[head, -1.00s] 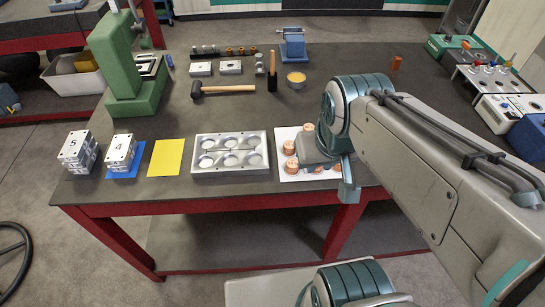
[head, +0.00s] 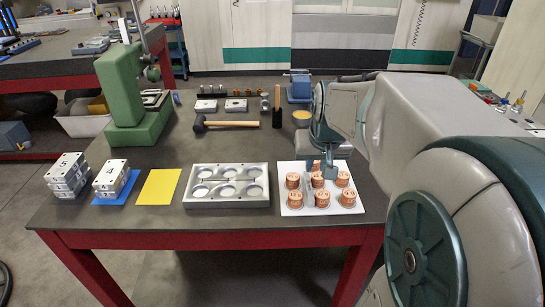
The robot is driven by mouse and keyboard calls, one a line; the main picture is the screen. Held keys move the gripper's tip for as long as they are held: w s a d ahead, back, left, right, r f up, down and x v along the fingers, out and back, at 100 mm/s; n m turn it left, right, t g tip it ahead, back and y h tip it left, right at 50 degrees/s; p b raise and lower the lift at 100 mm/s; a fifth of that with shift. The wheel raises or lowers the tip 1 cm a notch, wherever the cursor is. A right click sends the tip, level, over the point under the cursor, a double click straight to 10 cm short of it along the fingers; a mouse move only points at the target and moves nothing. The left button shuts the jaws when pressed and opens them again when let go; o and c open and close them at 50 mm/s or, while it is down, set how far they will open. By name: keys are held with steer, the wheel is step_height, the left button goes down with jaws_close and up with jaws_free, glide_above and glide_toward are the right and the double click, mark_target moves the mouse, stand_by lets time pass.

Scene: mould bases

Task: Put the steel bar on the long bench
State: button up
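No steel bar can be made out for certain. A narrow grey strip (head: 309,188) shows among the copper-coloured round pieces on the white plate (head: 348,207), and I cannot tell whether it is a bar. My gripper (head: 325,172) points down over the back part of that plate, close to the copper pieces. Its fingers are small and partly merged with the arm, so I cannot tell whether it is open or holds anything. The dark-topped, red-framed bench (head: 150,218) fills the middle. Another dark-topped bench (head: 75,67) stands at the back left; which one is the long bench is unclear.
A grey mould base with round pockets (head: 227,201) lies left of the white plate. Further left are a yellow sheet (head: 159,187) and stacked metal blocks (head: 112,179). A green press (head: 122,90), a hammer (head: 228,124) and a blue vise (head: 299,87) stand behind.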

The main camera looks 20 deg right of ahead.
mark_target(309, 187)
steer(key=x, duration=1.3)
steer(key=shift+w+d+f, duration=0.25)
steer(key=shift+w, duration=0.1)
jaws_close()
